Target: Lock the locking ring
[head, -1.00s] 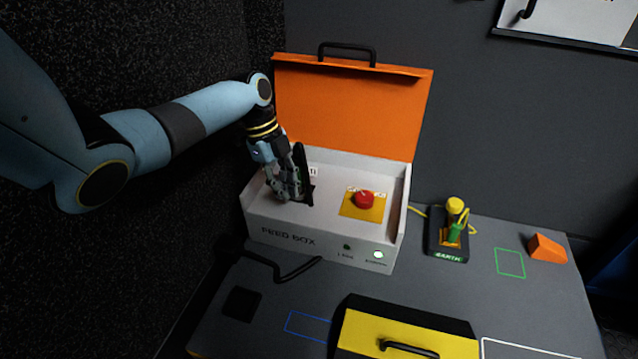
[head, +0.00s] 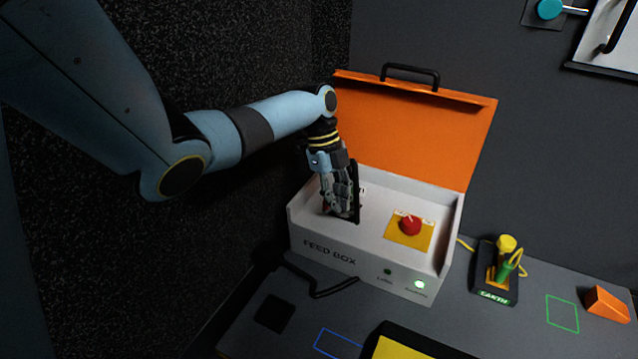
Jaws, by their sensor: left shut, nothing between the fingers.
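The feed box (head: 330,254) is a white case with its orange lid (head: 415,130) standing open at the back. My left gripper (head: 342,210) reaches down into the left part of the box, with its fingers shut and nothing seen between them. A dark upright part (head: 355,185) stands right beside the fingers; whether they touch it I cannot tell. The locking ring cannot be made out and may be hidden behind the gripper. A red knob (head: 410,225) sits on a yellow plate at the right inside the box. My right gripper is not in view.
A green light (head: 420,284) glows on the box front. The earth stand (head: 495,277) with yellow and green parts and an orange wedge (head: 606,303) are to the right. A dark wall is close on the left.

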